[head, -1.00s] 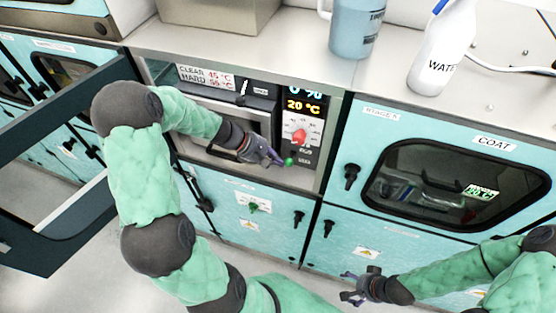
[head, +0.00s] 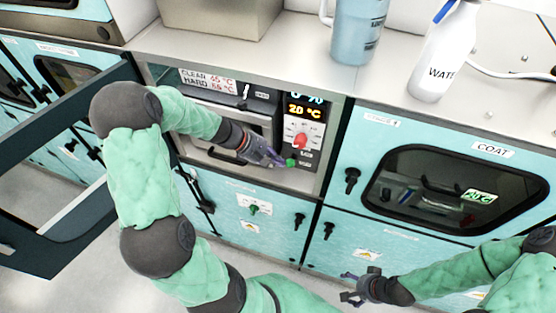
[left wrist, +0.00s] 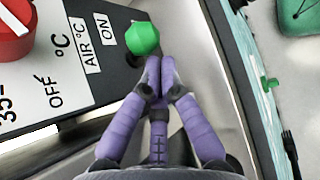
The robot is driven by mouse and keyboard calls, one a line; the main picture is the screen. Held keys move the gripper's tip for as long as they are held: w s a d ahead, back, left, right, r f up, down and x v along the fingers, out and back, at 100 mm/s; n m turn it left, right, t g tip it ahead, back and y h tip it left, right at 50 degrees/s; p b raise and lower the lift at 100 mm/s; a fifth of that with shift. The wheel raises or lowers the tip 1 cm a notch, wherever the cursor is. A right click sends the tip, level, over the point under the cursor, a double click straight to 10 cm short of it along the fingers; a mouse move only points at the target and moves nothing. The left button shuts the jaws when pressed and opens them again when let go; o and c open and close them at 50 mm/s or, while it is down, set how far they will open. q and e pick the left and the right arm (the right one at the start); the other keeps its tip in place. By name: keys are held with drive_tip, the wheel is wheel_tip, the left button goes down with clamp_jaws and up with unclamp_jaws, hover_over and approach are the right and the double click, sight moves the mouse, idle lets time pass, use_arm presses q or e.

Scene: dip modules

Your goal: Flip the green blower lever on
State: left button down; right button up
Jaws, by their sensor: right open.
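The green-tipped lever (head: 290,163) is at the lower right of the control panel, below the red dial. In the left wrist view the green knob (left wrist: 142,38) stands beside the AIR and ON labels. My left gripper (head: 279,161) is right at the lever. In the left wrist view its purple fingertips (left wrist: 160,66) are together, just below and right of the knob. They partly hide the lever's stem, and I cannot tell whether they touch it. My right gripper (head: 346,285) is open and empty, low in front of the cabinets.
The red dial (head: 300,140) is above the lever. An open dark-framed door (head: 60,125) stands to the left. A blue jug (head: 357,35) and a white bottle (head: 440,55) stand on the counter. Another green-knobbed control (head: 253,208) is on the lower cabinet.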

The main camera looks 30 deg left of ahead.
use_arm(q)
drive_tip(key=v, duration=1.1)
drive_tip(key=shift+s+a, duration=0.15)
drive_tip(key=shift+s, duration=0.05)
use_arm(e)
drive_tip(key=shift+d, duration=0.15)
use_arm(q)
drive_tip(key=shift+r, duration=0.1)
use_arm(e)
drive_tip(key=shift+s, duration=0.15)
